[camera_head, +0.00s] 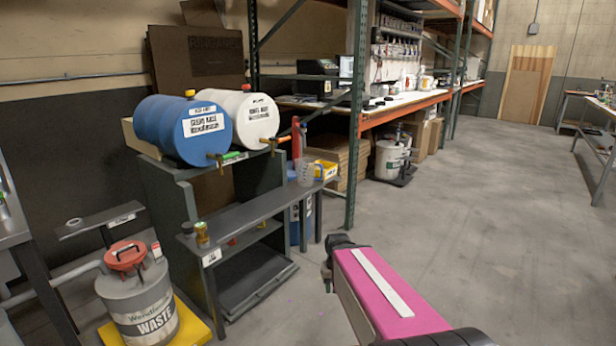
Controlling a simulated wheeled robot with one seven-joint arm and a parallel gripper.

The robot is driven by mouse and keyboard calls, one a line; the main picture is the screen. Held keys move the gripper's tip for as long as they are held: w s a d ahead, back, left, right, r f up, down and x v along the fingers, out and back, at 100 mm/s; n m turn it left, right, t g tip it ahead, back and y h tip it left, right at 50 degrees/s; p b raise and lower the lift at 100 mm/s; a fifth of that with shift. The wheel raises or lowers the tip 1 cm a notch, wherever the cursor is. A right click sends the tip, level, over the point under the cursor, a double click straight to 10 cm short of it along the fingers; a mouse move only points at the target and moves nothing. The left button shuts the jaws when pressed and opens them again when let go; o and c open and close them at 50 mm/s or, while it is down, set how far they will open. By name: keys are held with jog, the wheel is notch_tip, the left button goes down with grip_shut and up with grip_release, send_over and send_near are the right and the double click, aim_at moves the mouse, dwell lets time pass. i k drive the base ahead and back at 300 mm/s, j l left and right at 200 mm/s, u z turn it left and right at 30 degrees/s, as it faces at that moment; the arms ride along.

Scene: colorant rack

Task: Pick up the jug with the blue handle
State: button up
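A small translucent jug (305,174) stands upright at the right end of the dark bench shelf (255,208), in front of the drums. It is small in the picture, and I cannot make out a blue handle on it. My arm reaches in from the lower right, with a pink cover. My gripper (329,268) is at its far end, low and to the right of the bench, apart from the jug. Its fingers are mostly hidden, so I cannot see whether it is open or shut.
A blue drum (182,130) and a white drum (243,117) with taps lie on the rack. A waste can (140,305) stands on a yellow base at lower left. A green rack post (355,120) stands right of the jug. The floor (450,210) to the right is clear.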

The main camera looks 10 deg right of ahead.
aim_at(305, 167)
jog(key=i+l+u, duration=0.2)
jog(key=i+l, duration=0.95)
jog(key=l, duration=0.1)
